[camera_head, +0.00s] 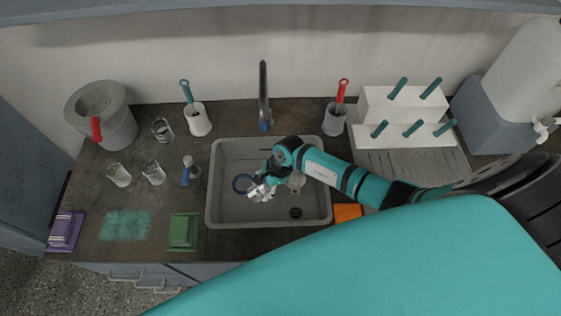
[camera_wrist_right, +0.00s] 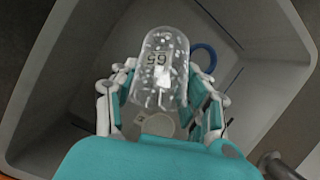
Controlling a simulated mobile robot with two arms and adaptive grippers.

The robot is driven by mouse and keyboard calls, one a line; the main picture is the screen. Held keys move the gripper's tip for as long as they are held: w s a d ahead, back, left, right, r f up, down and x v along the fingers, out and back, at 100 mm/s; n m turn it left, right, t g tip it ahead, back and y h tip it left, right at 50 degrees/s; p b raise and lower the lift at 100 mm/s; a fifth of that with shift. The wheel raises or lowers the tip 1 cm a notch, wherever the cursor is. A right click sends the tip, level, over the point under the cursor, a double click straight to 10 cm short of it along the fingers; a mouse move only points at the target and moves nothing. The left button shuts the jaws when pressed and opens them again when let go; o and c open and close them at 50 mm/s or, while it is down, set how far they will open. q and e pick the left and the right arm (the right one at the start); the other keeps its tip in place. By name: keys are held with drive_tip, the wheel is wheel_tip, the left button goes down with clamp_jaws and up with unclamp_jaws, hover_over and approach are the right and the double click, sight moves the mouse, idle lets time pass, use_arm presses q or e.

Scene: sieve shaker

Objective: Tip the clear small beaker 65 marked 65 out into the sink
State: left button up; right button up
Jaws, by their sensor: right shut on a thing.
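The clear small beaker (camera_wrist_right: 160,68) marked 65 is between the fingers of my right gripper (camera_wrist_right: 160,90) in the right wrist view. The gripper is shut on it, one finger on each side. The mark reads upside down there, and pale drops or specks cover the glass. How far the beaker is tilted, and whether liquid is in it, I cannot tell. In the head view the right gripper (camera_head: 262,190) is over the grey sink (camera_head: 230,212), which also fills much of the wrist view (camera_wrist_right: 255,110). The arm partly hides the basin. My left gripper is not in view.
A blue ring (camera_head: 242,184) and a clear round item (camera_head: 297,180) are in or over the sink. The tap (camera_head: 263,90) stands behind it. Several clear glasses (camera_head: 119,175) stand left. A brush holder (camera_head: 334,119) and white peg rack (camera_head: 380,103) stand right.

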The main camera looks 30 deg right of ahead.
drive_tip(key=shift+w+a+f+h, duration=0.15)
drive_tip(key=shift+f+h, duration=0.05)
drive_tip(key=shift+h, duration=0.7)
drive_tip(key=shift+w+a+f+g+h+b, duration=0.1)
drive_tip(key=shift+a+f+g+h+b, duration=0.3)
drive_tip(key=shift+h, duration=0.5)
drive_tip(key=a+h+b, duration=0.1)
drive_tip(key=h+b, duration=0.1)
drive_tip(key=b, duration=0.1)
drive_tip(key=a+f+h+b, duration=0.1)
drive_tip(key=a+h+b, duration=0.1)
drive_tip(key=b, duration=0.1)
drive_tip(key=w+a+f+g+h+b, duration=0.1)
drive_tip(key=a+h+b, duration=0.1)
drive_tip(key=b, duration=0.1)
drive_tip(key=shift+a+n+h+b, duration=0.2)
drive_tip(key=shift+n+h+b, duration=0.1)
drive_tip(key=shift+h, duration=0.1)
drive_tip(key=shift+r, duration=0.1)
